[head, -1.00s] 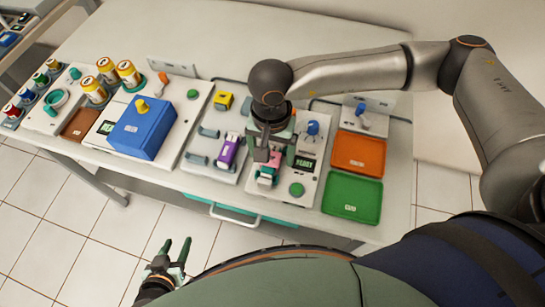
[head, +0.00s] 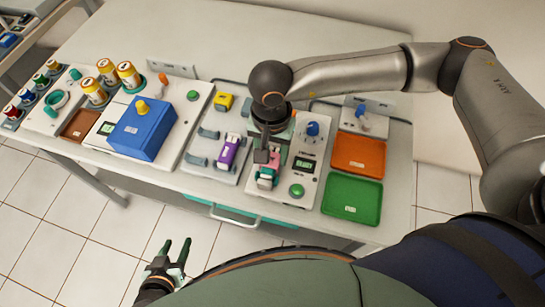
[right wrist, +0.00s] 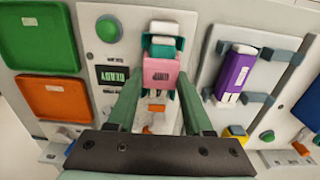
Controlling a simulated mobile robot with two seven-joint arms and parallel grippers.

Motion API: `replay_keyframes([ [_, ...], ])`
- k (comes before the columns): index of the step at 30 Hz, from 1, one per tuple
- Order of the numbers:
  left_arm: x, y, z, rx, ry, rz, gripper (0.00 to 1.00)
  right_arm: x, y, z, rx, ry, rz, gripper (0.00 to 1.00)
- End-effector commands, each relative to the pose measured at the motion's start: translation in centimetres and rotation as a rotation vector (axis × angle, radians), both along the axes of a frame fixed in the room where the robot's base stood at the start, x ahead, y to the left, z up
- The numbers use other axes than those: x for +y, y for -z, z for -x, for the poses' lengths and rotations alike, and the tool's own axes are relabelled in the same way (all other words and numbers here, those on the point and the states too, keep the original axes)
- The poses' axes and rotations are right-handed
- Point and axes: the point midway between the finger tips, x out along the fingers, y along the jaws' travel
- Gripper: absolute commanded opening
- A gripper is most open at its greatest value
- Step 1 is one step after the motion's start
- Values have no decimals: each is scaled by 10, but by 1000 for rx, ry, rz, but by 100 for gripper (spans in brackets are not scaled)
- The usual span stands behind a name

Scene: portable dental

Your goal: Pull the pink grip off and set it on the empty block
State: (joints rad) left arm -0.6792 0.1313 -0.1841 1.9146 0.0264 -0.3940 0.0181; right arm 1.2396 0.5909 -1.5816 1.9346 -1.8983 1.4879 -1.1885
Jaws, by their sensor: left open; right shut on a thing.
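The pink grip (head: 267,172) sits at the front of the white unit with a display; in the right wrist view the pink grip (right wrist: 160,72) has a teal and white part beyond it. My right gripper (head: 268,158) is shut on it from above; its fingers (right wrist: 158,80) lie along its two sides. The grip still appears seated in its teal holder. My left gripper (head: 178,258) is open and empty, low in front of the table.
A green button (head: 296,190) is close to my right gripper. Orange (head: 358,153) and green (head: 352,197) trays are to the right. A blue box (head: 142,128) stands left of the plate.

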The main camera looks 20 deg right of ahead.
Motion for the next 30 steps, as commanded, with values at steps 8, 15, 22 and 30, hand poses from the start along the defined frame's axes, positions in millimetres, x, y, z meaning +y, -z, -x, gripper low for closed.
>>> replay_keyframes([
  [8,0,0,0,-1,0,0,50,0,0,0,0,0,0,0],
  [15,0,-1,0,-1,0,0,50,0,-2,0,0,0,0,0],
  [22,0,-2,0,-1,0,0,50,0,-7,0,-1,0,-1,0],
  [30,0,-3,0,-1,0,0,50,0,-13,0,0,0,0,0],
])
